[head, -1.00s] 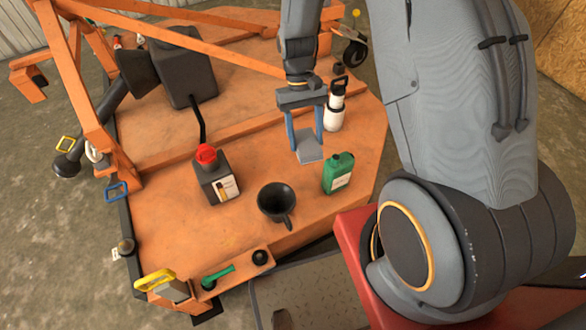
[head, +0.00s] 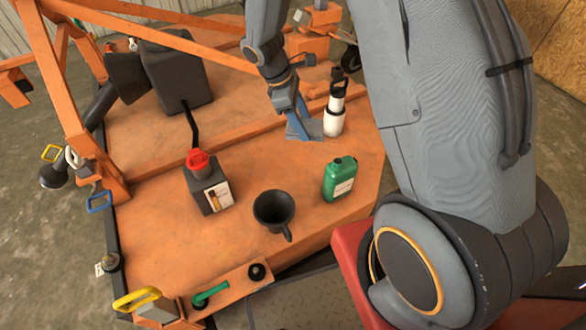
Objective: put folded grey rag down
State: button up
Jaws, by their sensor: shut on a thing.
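The folded grey rag (head: 314,128) is small and partly hidden by my gripper's blue fingers. My gripper (head: 302,132) points down over the orange deck (head: 240,239) and is shut on the rag. The rag is just left of the white bottle with the black top (head: 335,112). I cannot tell whether the rag touches the deck.
A green jug (head: 339,179), a black funnel (head: 273,209) and a dark red-capped bottle (head: 209,184) stand on the deck nearer the front. Bare deck lies between the rag and the funnel. A dark box-shaped tank (head: 178,72) and an orange beam are behind.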

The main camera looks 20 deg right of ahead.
jog(key=f+n, duration=0.1)
jog(key=w+f+n+b, duration=0.1)
jog(key=f, duration=0.1)
jog(key=w+a+f+n+t, duration=0.1)
jog(key=shift+w+f+n+b, duration=0.1)
jog(key=shift+f+n+b, duration=0.05)
jog(key=shift+n+b, duration=0.25)
jog(key=f+n+b, duration=0.1)
jog(key=f+b, duration=0.1)
jog(key=f, duration=0.3)
jog(key=w+a+f+n+t+b, duration=0.1)
jog(key=f+b, duration=0.2)
jog(key=f, duration=0.3)
jog(key=f+n+b, duration=0.1)
jog(key=f+b, duration=0.2)
jog(key=f, duration=0.3)
jog(key=shift+w+a+f, duration=0.2)
jog(key=shift+a, duration=0.15)
jog(key=shift+f, duration=0.15)
jog(key=o, duration=0.9)
